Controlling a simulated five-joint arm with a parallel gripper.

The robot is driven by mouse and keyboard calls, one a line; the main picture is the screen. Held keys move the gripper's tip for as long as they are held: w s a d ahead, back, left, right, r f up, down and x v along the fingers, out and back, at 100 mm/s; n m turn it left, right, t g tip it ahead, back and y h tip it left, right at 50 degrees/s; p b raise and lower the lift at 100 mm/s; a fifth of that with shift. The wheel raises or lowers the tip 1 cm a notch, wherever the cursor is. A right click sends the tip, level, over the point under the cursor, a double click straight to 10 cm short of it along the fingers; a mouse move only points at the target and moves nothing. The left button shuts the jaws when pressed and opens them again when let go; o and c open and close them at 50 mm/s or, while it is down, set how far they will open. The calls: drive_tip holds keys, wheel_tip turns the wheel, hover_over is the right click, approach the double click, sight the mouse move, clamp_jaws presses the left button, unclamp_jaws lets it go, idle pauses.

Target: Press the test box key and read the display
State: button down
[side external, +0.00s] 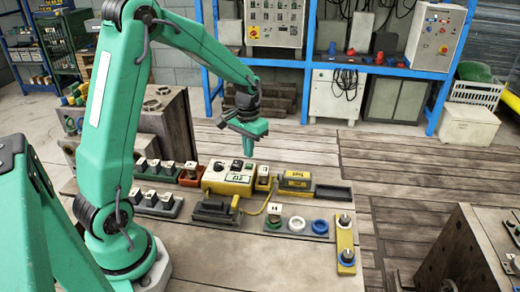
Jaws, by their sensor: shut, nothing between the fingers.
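The yellow test box (229,180) stands on the wooden bench. Its pale top panel carries dark knobs and a small dark display area (238,178); any reading is too small to make out. The key cannot be told apart from the other controls at this size. My gripper (248,153) is shut and empty, pointing down above the back right part of the test box. I cannot tell from this view whether its tip touches the box.
A black device (214,211) lies in front of the box, with a yellow cable to its right. Racks of small blocks (158,204) stand left. A yellow meter (296,180), ring tray (297,225) and yellow strip (345,245) stand right. The bench front is clear.

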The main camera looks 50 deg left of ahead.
drive_tip(key=shift+r, duration=1.75)
drive_tip(key=shift+r, duration=0.1)
drive_tip(key=s+d+r+m+t, duration=0.1)
drive_tip(key=s+d+r+t, duration=0.1)
drive_tip(key=s+d+r, duration=0.4)
drive_tip(key=s+d+r+m+t, duration=0.2)
drive_tip(key=s+d+r, duration=0.3)
drive_tip(key=s, duration=0.7)
drive_tip(key=shift+d+r+t, duration=0.4)
drive_tip(key=shift+d+t, duration=0.2)
drive_tip(key=shift+t, duration=0.2)
